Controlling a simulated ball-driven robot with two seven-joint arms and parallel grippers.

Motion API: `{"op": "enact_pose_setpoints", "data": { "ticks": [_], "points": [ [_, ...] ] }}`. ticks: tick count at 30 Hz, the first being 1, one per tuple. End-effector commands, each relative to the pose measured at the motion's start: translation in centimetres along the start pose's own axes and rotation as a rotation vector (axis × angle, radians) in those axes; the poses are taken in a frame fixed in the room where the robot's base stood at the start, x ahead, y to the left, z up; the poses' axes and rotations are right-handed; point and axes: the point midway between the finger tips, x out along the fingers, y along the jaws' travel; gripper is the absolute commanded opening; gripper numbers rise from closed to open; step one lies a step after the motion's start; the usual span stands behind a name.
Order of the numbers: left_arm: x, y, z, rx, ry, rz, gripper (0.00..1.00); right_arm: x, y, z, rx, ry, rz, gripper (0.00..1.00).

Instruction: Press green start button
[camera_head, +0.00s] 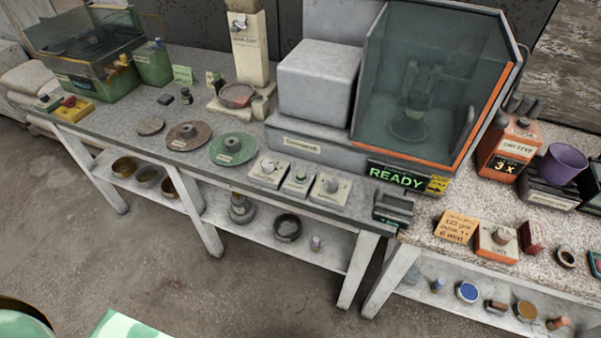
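Three small pale control boxes stand in a row at the front edge of the grey bench. The middle box (297,184) carries a small green button (300,176). The left box (268,174) and the right box (330,190) each have a round grey knob on top. The lettering on these controls is too small to read. Neither of my grippers is in view.
A shielded machine (425,90) with an orange edge stands behind the boxes, above a lit READY sign (397,178). A green disc (233,148) and a brown disc (187,136) lie left of them. A dark bracket (393,208) stands at the bench's right corner. Floor in front is clear.

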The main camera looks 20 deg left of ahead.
Motion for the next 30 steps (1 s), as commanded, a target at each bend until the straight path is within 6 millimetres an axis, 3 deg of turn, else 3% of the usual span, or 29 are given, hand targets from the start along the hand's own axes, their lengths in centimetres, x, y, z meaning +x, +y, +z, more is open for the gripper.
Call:
{"op": "enact_pose_setpoints", "data": {
  "ticks": [1, 4, 5, 30],
  "points": [
    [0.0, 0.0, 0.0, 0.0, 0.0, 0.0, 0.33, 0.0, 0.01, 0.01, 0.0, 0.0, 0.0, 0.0],
    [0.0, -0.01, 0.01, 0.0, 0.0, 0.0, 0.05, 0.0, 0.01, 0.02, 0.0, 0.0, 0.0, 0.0],
    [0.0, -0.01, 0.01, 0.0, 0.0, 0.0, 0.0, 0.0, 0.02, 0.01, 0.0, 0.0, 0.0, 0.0],
    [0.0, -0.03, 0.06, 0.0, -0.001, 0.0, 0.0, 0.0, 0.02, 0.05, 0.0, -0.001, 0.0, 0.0]
  ]
}}
